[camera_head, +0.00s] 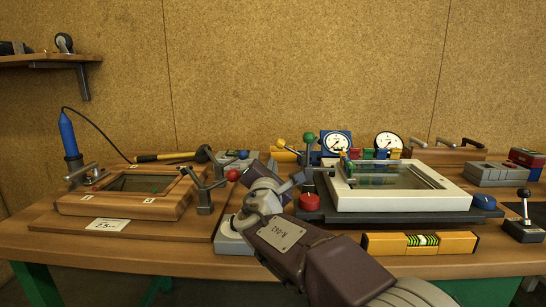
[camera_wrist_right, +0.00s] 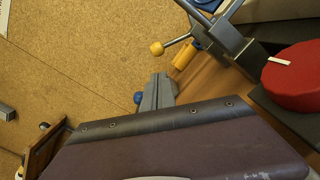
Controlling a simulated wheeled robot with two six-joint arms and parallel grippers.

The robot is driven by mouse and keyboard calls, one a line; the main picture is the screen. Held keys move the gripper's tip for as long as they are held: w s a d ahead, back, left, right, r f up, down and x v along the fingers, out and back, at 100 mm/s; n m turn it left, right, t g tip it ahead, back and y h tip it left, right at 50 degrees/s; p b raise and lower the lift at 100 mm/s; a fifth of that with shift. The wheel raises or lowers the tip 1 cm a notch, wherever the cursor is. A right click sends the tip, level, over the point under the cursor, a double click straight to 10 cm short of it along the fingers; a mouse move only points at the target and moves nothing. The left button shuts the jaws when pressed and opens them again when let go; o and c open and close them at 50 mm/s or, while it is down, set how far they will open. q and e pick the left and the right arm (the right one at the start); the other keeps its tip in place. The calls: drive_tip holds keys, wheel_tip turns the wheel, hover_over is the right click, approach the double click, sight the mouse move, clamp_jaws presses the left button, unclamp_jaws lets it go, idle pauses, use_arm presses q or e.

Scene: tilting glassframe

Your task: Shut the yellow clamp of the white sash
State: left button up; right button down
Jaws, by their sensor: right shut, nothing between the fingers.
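The white sash (camera_head: 450,196) lies on a dark base at the right of the bench. The yellow clamp's ball (camera_head: 280,143) sits at the sash's back left corner, on a lever sticking out leftward; its jaw contact is unclear. In the wrist view the yellow ball (camera_wrist_right: 157,48) ends a metal rod from a grey clamp (camera_wrist_right: 230,45). My right gripper (camera_head: 271,166) is shut and empty, apart from the ball and below it in the picture. Its fingertips (camera_wrist_right: 157,90) show together in the wrist view. My left gripper is not in view.
A green-balled lever (camera_head: 308,137) stands upright near the yellow one. A red knob (camera_head: 309,202) is at the base's front left. A wooden frame (camera_head: 157,208) with a red-balled clamp (camera_head: 233,175) lies left. A yellow level (camera_head: 390,243) lies in front.

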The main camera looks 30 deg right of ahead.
sight(280, 140)
drive_tip(key=x, duration=0.8)
drive_tip(key=shift+w+d, duration=0.1)
drive_tip(key=shift+w, duration=0.05)
drive_tip(key=r+m, duration=0.1)
drive_tip(key=m, duration=0.1)
drive_tip(key=d+r+m, duration=0.1)
drive_tip(key=r+m, duration=0.1)
drive_tip(key=s+r+m, duration=0.1)
drive_tip(key=shift+d+r+m, duration=0.2)
drive_tip(key=shift+d+m, duration=0.15)
drive_tip(key=shift+m, duration=0.05)
drive_tip(key=shift+s+d+r+m+g, duration=0.1)
drive_tip(key=shift+s+d+r+m, duration=0.3)
drive_tip(key=shift+m, duration=0.45)
drive_tip(key=shift+s+d+r+m+g, duration=0.1)
drive_tip(key=shift+s+d+r+m, duration=0.15)
drive_tip(key=shift+d+r+m, duration=0.5)
drive_tip(key=shift+s+d+r+m+g, duration=0.1)
drive_tip(key=shift+s+d+r+m, duration=0.2)
drive_tip(key=shift+m, duration=0.7)
drive_tip(key=shift+f, duration=0.15)
